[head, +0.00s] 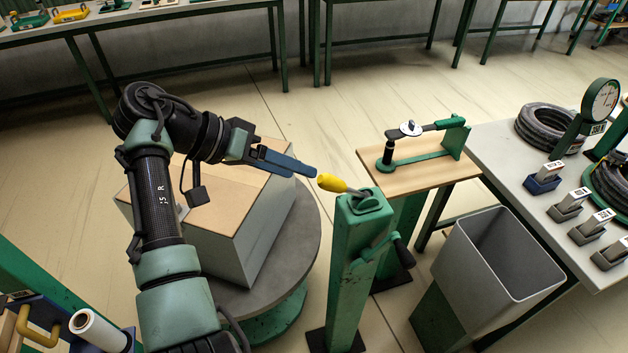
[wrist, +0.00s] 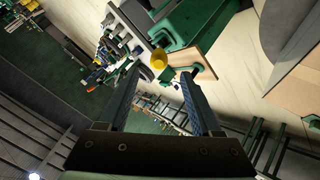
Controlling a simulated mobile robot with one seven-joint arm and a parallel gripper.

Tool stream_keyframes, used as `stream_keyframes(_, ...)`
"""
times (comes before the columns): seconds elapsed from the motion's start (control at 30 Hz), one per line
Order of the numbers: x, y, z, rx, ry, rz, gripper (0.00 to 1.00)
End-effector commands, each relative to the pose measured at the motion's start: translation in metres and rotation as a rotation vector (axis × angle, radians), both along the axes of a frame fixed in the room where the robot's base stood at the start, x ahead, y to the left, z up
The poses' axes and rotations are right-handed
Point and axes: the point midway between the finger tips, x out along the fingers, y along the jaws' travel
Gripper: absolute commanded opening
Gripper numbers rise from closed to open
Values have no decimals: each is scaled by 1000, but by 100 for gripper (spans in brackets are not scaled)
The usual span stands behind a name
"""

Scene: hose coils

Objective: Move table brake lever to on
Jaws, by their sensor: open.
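A lever with a yellow grip (head: 333,183) sits on top of a green post (head: 355,270) beside the round turntable (head: 300,245). The grip points left and slightly up, towards my gripper. My gripper (head: 308,171) is open and empty, with its blue fingers just left of the yellow grip; in the head view a small gap shows between them. In the wrist view the yellow grip (wrist: 159,59) shows end-on, beyond and between the two fingertips (wrist: 158,84). No on or off marking is readable.
A cardboard-topped grey box (head: 235,215) stands on the turntable below my arm. A crank with a black handle (head: 402,250) sticks out of the post's right side. A grey bin (head: 505,255), a wooden stand (head: 425,178) and a table with hose coils (head: 545,130) are to the right.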

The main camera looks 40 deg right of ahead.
Motion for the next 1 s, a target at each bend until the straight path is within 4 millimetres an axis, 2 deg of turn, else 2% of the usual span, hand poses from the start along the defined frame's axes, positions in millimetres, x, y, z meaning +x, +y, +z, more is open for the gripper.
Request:
stream_keyframes(0.1, 6, 17, 13, -1, -2, 3, 66)
stream_keyframes(0.3, 11, 33, 27, -1, 2, 1, 66)
stream_keyframes(1.0, 11, 35, 30, 0, 2, 1, 66)
